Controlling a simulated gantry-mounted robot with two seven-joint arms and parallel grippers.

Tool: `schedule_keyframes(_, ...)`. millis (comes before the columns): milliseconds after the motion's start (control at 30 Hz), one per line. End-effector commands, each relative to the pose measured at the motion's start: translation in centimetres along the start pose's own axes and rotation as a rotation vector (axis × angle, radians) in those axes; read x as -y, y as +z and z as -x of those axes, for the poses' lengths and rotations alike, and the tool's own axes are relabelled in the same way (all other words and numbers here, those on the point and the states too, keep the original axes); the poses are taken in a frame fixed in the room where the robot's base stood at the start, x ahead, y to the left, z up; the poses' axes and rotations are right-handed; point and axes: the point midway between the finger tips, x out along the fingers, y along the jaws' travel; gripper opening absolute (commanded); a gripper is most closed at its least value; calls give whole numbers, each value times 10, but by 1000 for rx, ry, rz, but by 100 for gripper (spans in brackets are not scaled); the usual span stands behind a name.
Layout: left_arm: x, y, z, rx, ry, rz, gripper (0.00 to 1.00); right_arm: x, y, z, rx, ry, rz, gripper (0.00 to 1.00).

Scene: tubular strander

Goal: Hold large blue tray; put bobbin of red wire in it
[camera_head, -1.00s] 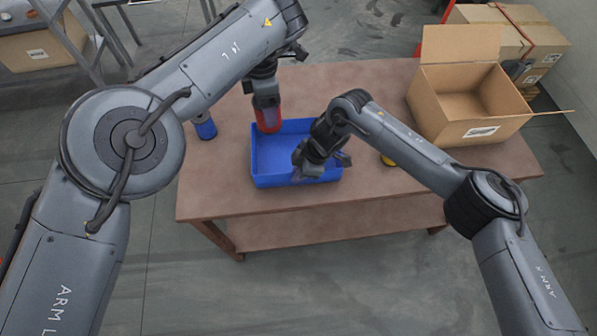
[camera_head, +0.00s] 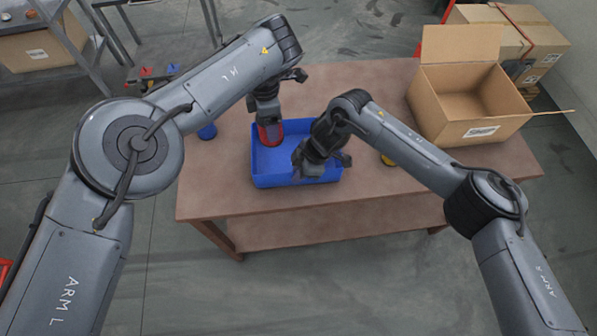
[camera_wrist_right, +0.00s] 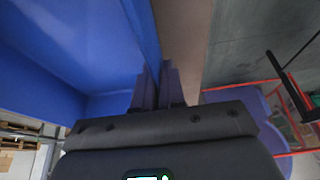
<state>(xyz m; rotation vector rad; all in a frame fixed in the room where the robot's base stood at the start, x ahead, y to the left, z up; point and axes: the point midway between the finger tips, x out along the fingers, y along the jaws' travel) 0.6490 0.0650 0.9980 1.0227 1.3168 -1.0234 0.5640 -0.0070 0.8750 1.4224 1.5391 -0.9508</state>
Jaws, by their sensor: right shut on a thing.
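The large blue tray (camera_head: 270,172) sits on the brown table near its front edge. My right gripper (camera_head: 303,174) is at the tray's front right side, partly hiding it. In the right wrist view its fingers (camera_wrist_right: 158,88) are closed together on the tray's wall (camera_wrist_right: 75,50). My left gripper (camera_head: 269,121) points down over the tray's back left corner. It holds the bobbin of red wire (camera_head: 270,135), which appears upright and low, inside the tray's outline. Whether the bobbin touches the tray floor cannot be told.
A blue bobbin (camera_head: 207,132) stands left of the tray, partly behind my left arm. A yellow item (camera_head: 387,160) shows beside my right arm. An open cardboard box (camera_head: 470,98) stands at the table's right. The table front (camera_head: 230,203) is clear.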

Motion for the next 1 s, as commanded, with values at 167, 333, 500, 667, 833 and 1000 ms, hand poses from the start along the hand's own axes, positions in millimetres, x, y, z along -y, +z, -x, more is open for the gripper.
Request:
schedule_keyframes(167,0,0,-10,0,0,1,28,0,0,0,0,0,0,0)
schedule_keyframes(333,0,0,-20,0,0,1,28,0,0,0,0,0,0,0)
schedule_keyframes(500,0,0,-25,0,0,0,28,0,0,0,0,0,0,0)
schedule_keyframes(667,0,0,-26,1,1,0,28,0,0,0,0,0,0,0)
schedule_keyframes(833,0,0,-26,1,1,1,28,0,0,0,0,0,0,0)
schedule_keyframes(1000,0,0,-25,0,1,0,28,0,0,0,0,0,0,0)
